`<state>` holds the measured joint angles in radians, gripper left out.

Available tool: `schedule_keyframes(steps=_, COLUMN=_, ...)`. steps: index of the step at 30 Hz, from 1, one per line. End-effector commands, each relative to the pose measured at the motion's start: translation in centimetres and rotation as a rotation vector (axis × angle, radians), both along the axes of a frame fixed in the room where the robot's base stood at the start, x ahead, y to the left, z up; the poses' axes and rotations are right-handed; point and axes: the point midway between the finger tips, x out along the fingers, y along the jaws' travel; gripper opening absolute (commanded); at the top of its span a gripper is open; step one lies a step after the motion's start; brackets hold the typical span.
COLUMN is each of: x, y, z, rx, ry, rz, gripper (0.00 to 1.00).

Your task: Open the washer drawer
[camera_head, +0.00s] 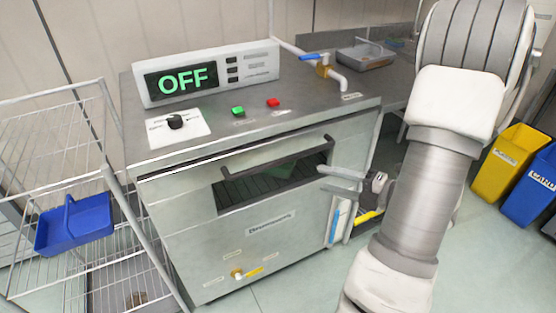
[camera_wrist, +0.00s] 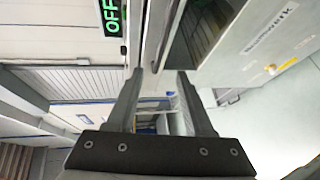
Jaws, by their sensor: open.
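The washer (camera_head: 240,255) is a grey metal machine with a drawer front. A dark handle bar (camera_head: 275,151) runs across the upper front, above a dark slotted window (camera_head: 272,185). My gripper (camera_head: 321,178) is open and empty in front of the right part of the drawer front, close to the right end of the handle. In the wrist view, the two spread fingers of my gripper (camera_wrist: 158,74) point along the machine's edge, and the drawer front (camera_wrist: 250,55) is on the right. I cannot tell whether a finger touches the handle.
A green-lettered OFF display (camera_head: 183,80), a black knob (camera_head: 175,121) and a tap (camera_head: 325,70) are on top of the washer. A wire rack (camera_head: 80,187) with a blue basket (camera_head: 75,225) stands at the left. Yellow (camera_head: 500,165) and blue (camera_head: 530,190) bins stand at the right.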

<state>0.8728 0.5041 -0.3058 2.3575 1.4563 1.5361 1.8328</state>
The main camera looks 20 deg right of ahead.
Motion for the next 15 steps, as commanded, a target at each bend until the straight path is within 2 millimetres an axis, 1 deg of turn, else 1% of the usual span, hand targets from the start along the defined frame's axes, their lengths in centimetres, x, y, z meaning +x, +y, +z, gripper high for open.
schedule_keyframes(steps=1, x=-0.2, y=-1.2, z=-1.0, rx=0.045, ry=0.009, rz=-0.054, gripper=0.52)
schedule_keyframes(steps=3, x=-0.2, y=-2.0, z=-1.3, rx=0.085, ry=0.015, rz=-0.098, gripper=0.52)
schedule_keyframes(steps=5, x=-0.1, y=-2.4, z=-1.4, rx=0.1, ry=0.017, rz=-0.116, gripper=0.52)
schedule_keyframes(steps=8, x=0.7, y=-2.1, z=-1.5, rx=0.103, ry=0.017, rz=-0.117, gripper=0.52)
schedule_keyframes(steps=10, x=1.6, y=-1.5, z=-1.7, rx=0.102, ry=0.017, rz=-0.114, gripper=0.52)
schedule_keyframes(steps=15, x=4.8, y=0.0, z=-2.5, rx=0.101, ry=0.016, rz=-0.11, gripper=0.52)
